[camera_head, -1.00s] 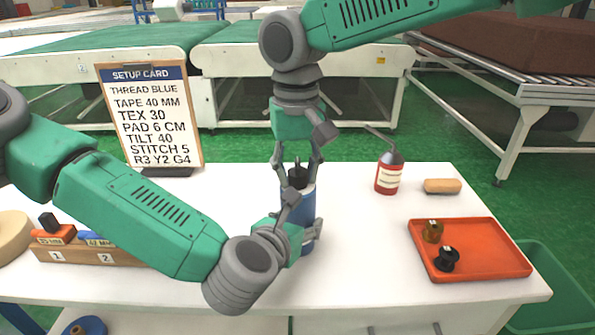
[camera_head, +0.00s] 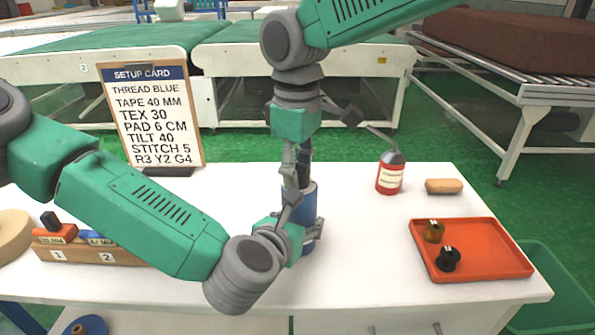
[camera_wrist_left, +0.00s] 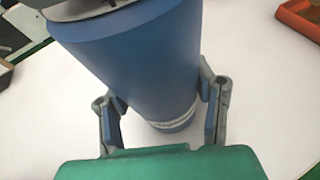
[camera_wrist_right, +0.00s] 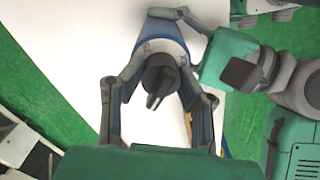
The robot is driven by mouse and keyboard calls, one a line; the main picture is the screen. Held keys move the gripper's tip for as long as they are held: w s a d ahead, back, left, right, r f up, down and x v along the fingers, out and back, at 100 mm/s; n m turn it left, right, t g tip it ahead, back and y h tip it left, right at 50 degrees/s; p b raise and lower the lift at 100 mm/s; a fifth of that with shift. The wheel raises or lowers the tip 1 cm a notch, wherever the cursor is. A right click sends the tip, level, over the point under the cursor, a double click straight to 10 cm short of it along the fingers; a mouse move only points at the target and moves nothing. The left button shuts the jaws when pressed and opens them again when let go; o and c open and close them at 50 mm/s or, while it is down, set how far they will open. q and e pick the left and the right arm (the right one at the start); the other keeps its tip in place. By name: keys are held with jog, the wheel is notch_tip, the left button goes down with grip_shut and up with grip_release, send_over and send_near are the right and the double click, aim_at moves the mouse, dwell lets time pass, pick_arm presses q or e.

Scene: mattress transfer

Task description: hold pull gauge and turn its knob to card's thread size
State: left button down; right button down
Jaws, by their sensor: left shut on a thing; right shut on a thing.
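The pull gauge (camera_head: 308,212) is a blue cylinder standing upright on the white table. My left gripper (camera_head: 303,226) is shut on its body from the side; the left wrist view shows the blue body (camera_wrist_left: 150,65) between the fingers. My right gripper (camera_head: 298,178) comes from above and is shut on the dark knob (camera_wrist_right: 160,76) on top. The knob's pointer faces the lower part of the right wrist view. Scale marks on the gauge top are too small to read. The setup card (camera_head: 152,115) stands at the back left, reading "THREAD BLUE" and "TEX 30".
A red bottle (camera_head: 390,175) and a tan block (camera_head: 443,186) stand at the right. A wooden rack (camera_head: 75,256) with numbered slots is at the left. Clear tabletop lies between gauge and tray.

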jog(key=shift+w+d+n, duration=0.1)
jog(key=shift+d+n, duration=0.05)
jog(key=shift+n, duration=1.55)
jog(key=c, duration=1.3)
grip_release()
jog(key=shift+o, duration=0.6)
notch_tip(320, 180, up, 12)
jog(key=shift+f, duration=0.1)
